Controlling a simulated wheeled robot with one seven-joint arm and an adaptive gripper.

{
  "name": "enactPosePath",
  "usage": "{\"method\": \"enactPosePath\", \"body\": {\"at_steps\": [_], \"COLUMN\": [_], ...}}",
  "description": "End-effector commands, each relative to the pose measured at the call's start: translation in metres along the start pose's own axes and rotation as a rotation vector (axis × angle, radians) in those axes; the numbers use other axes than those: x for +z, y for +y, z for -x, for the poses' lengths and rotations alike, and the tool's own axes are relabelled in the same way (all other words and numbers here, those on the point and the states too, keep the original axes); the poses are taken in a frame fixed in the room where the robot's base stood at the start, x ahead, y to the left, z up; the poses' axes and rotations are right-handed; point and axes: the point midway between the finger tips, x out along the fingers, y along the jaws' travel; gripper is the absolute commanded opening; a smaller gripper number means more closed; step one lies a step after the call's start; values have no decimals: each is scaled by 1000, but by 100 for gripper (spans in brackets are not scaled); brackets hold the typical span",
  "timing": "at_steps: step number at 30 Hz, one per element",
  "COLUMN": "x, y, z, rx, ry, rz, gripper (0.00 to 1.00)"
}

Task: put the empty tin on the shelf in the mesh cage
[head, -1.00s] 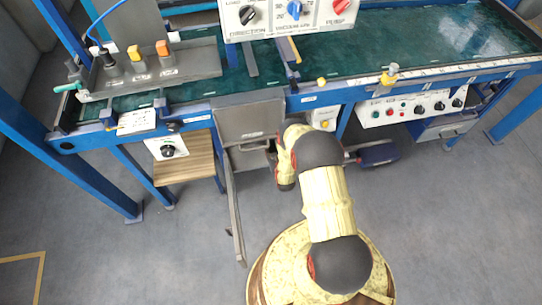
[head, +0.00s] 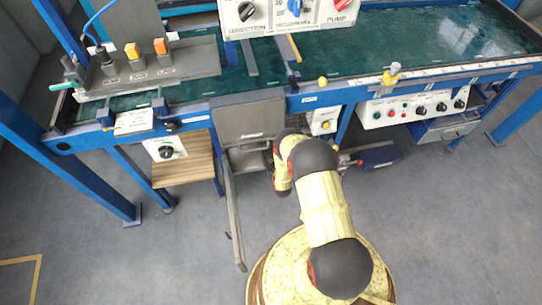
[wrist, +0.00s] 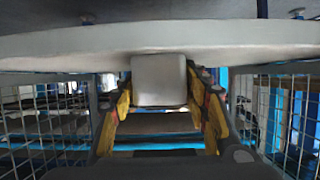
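In the wrist view, a pale grey block (wrist: 158,80) with rounded corners sits between the yellow fingers of my gripper (wrist: 159,88). The fingers lie close against both its sides and look shut on it. It may be the tin, but I see no opening or label. Wire mesh (wrist: 38,110) of the cage stands on the left, with more mesh on the right. A broad whitish slab (wrist: 240,38) with a curved edge spans the top, just behind or above the block. I cannot tell whether it is the shelf. In the head view my arm hides the gripper and the block.
A blue-framed machine with a green bed (head: 420,35) fills the back. Below it are a grey cabinet with its door (head: 234,215) swung out, a wooden-topped stool (head: 185,165) and a control box (head: 415,108). Grey floor (head: 460,220) is clear at right.

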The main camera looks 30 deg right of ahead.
Motion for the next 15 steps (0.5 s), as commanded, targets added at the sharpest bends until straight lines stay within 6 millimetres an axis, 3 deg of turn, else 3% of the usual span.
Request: {"method": "enactPosePath", "body": {"at_steps": [6,15], "x": [0,-1], "y": [0,0], "z": [0,0], "rx": [0,0], "ry": [0,0], "rz": [0,0], "gripper": [59,59]}}
